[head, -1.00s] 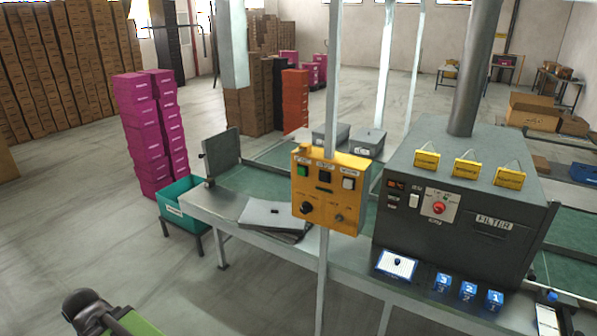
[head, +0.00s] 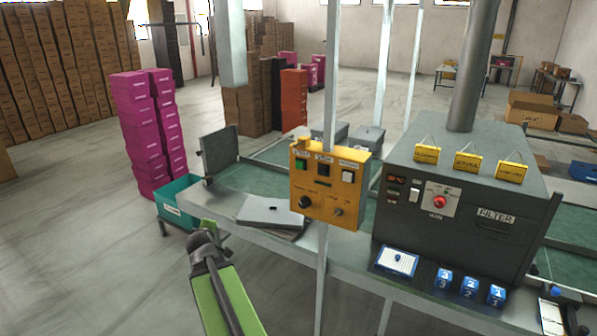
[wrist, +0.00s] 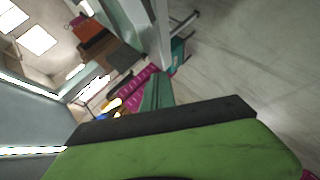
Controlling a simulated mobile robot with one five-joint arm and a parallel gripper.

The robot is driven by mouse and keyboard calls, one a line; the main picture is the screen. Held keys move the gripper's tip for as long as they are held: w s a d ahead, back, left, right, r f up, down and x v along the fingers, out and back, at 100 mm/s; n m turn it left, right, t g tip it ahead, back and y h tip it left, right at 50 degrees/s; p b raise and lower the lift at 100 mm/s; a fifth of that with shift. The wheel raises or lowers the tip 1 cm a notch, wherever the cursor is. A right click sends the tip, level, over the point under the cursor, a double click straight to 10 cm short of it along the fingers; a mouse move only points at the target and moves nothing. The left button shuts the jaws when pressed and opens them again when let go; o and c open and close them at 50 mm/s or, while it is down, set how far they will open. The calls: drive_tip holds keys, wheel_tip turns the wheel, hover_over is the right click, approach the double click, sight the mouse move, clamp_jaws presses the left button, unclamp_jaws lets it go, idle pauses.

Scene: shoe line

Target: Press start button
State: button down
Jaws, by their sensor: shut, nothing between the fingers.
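The yellow control box (head: 327,188) is fixed to a thin metal post in the head view. Its upper row holds a green button (head: 302,163), a dark button (head: 323,169) and a white button (head: 347,176), each under a label too small to read. In the wrist view my gripper (wrist: 165,120) fills the lower part, and the buttons cannot be made out.
The metal conveyor table (head: 232,208) runs behind the post, with a grey flat case (head: 270,213) on it. A dark filter machine (head: 450,240) with a red knob stands right of the box. A teal bin (head: 180,212) and pink boxes (head: 150,130) are at left. Open floor lies at front left.

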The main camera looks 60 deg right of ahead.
sight(300, 165)
drive_tip(key=s+d+r+n+t+h+b, duration=0.1)
drive_tip(key=s+d+r+n+t+h, duration=0.2)
drive_tip(key=d, duration=0.7)
drive_tip(key=s+d+r+n+t+h+b, duration=0.2)
drive_tip(key=s+d+r+n+t+h, duration=0.1)
drive_tip(key=s+d+r+n, duration=0.5)
drive_tip(key=s+d+r, duration=0.3)
drive_tip(key=s, duration=0.2)
drive_tip(key=shift+s, duration=0.2)
drive_tip(key=shift+d, duration=4.4)
drive_tip(key=shift+d, duration=0.1)
drive_tip(key=shift+d, duration=0.35)
